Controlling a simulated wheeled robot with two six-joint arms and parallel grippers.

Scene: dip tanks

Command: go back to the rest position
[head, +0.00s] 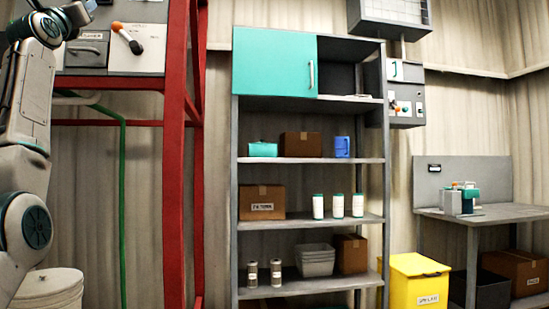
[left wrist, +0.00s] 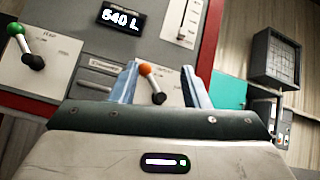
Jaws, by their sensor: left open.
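My left arm rises along the left edge of the head view, and its gripper is not clearly seen there. In the left wrist view my left gripper (left wrist: 160,68) is open, with two bluish fingers apart and nothing held. The same lever (head: 127,38) is at the upper left in the head view. My right arm and right gripper are in neither view.
A red frame (head: 174,150) with a green pipe (head: 122,200) stands beside my left arm. A green-knobbed lever (left wrist: 32,62) and a display reading 640 L (left wrist: 121,17) are on the panel. A grey shelf (head: 310,218), yellow bin (head: 415,282) and workbench (head: 490,214) stand to the right.

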